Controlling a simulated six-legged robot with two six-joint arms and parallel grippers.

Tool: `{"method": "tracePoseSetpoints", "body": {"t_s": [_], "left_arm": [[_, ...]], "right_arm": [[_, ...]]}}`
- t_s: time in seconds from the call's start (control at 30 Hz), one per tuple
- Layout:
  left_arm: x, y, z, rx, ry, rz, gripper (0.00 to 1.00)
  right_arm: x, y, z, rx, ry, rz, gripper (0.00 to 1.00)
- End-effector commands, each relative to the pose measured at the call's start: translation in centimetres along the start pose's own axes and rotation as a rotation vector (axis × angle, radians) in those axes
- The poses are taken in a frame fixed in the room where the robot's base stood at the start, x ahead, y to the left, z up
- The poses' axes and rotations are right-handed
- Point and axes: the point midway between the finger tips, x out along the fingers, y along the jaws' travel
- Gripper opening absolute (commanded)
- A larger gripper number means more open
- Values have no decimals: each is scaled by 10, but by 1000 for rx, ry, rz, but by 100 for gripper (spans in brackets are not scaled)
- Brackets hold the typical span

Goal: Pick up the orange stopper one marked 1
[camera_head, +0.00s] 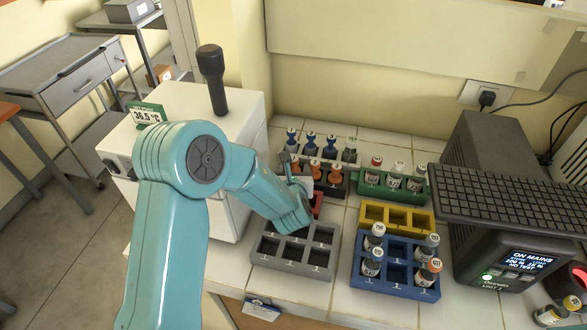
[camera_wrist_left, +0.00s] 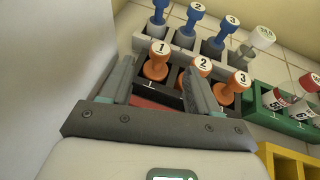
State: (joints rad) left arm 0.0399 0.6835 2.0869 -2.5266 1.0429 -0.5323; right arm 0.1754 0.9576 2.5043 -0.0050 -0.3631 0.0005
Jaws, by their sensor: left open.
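The orange stopper marked 1 (camera_wrist_left: 156,64) stands upright in a dark rack (camera_wrist_left: 171,97) in the left wrist view. Orange stoppers marked 2 (camera_wrist_left: 199,67) and 3 (camera_wrist_left: 233,87) stand to its right in the same row. My left gripper (camera_wrist_left: 159,74) is open, with one finger on each side of stopper 1 in the picture. I cannot tell whether the fingers touch it. The right finger lies close to stopper 2. In the head view my left gripper (camera_head: 299,178) is at the rack's left end, and my arm partly hides this area. My right gripper does not show.
Blue stoppers (camera_wrist_left: 194,15) stand behind the orange row. A green rack (camera_head: 371,188) with vials stands to the right. A yellow rack (camera_head: 395,216), a blue rack (camera_head: 404,290) and an empty-looking grey rack (camera_head: 274,262) are nearer. The white incubator (camera_head: 240,190) stands close on the left.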

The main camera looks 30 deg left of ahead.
Motion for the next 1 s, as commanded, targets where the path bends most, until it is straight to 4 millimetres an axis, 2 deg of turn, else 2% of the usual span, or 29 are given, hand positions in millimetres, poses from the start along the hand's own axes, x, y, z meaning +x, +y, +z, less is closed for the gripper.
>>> {"method": "tracePoseSetpoints", "body": {"t_s": [0.1, 0.33, 0.47, 0.6, 0.87, 0.9, 0.97, 1.0], "left_arm": [[20, 0, 1, 0, 1, 1, 61], [40, 1, 1, 1, 2, 1, 61], [61, 2, -2, 0, 3, 2, 61], [80, 1, -3, 1, 0, 0, 61], [85, 1, -4, 1, 0, -1, 61], [85, 1, -4, 1, 0, -1, 58], [84, 1, -4, 1, 0, -1, 38], [84, 1, -4, 1, 0, -1, 25]], "right_arm": [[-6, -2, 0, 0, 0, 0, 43], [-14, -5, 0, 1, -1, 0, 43], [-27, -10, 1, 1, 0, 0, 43], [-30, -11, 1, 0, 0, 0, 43], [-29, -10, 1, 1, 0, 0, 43], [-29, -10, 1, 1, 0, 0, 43], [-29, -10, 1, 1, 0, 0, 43], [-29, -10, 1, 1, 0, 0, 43]]}}
